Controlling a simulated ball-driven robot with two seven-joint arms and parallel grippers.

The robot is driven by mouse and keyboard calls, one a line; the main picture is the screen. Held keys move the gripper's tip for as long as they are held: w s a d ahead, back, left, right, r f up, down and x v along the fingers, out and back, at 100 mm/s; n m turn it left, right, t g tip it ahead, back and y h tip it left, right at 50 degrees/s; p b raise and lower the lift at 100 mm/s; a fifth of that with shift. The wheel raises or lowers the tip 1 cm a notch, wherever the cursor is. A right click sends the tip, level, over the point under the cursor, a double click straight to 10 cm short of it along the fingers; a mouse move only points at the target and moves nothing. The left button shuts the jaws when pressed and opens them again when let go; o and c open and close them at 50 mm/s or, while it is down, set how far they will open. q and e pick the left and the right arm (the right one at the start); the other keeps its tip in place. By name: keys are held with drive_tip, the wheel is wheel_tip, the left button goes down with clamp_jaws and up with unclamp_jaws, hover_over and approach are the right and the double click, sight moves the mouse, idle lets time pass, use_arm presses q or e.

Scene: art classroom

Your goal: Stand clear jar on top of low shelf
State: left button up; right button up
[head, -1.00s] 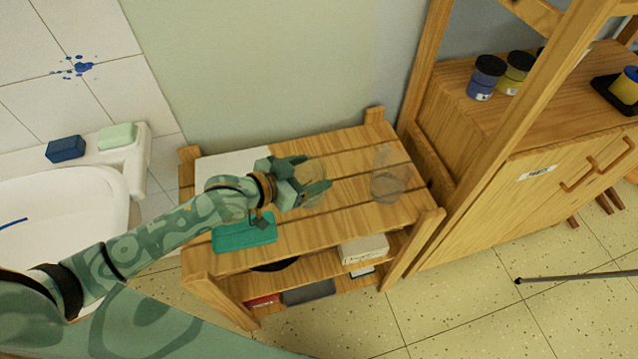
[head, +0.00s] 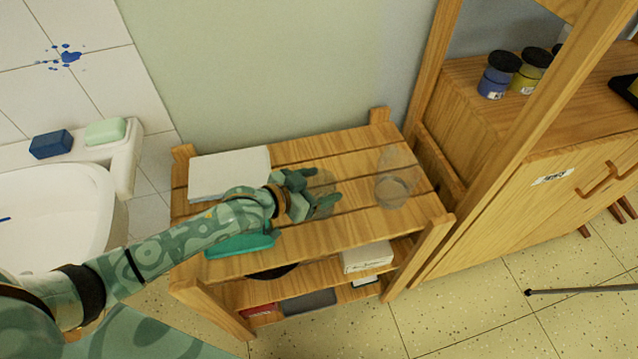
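The low shelf (head: 350,228) is a wooden slatted unit against the wall. A clear jar (head: 323,184) is at the middle of its top, between the fingers of my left gripper (head: 323,187). The fingers lie on either side of this jar, and I cannot tell whether they press on it. The jar looks upright, at or very near the slats; its base is partly hidden by the gripper. A second clear jar (head: 396,180) stands upright on the right part of the top, apart from the gripper. My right gripper is not in view.
A white pad (head: 228,172) and a teal case (head: 238,246), partly under my arm, lie on the shelf's left part. A white box (head: 367,257) is on the level below. A wooden upright and cabinet (head: 530,190) stand close on the right; a sink (head: 60,215) is left.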

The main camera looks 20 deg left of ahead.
use_arm(q)
drive_tip(key=o, duration=0.3)
drive_tip(key=shift+r, duration=0.25)
drive_tip(key=p+v, duration=0.4)
drive_tip(key=v, duration=0.8)
drive_tip(key=shift+f+p, duration=0.2)
drive_tip(key=shift+p, duration=0.2)
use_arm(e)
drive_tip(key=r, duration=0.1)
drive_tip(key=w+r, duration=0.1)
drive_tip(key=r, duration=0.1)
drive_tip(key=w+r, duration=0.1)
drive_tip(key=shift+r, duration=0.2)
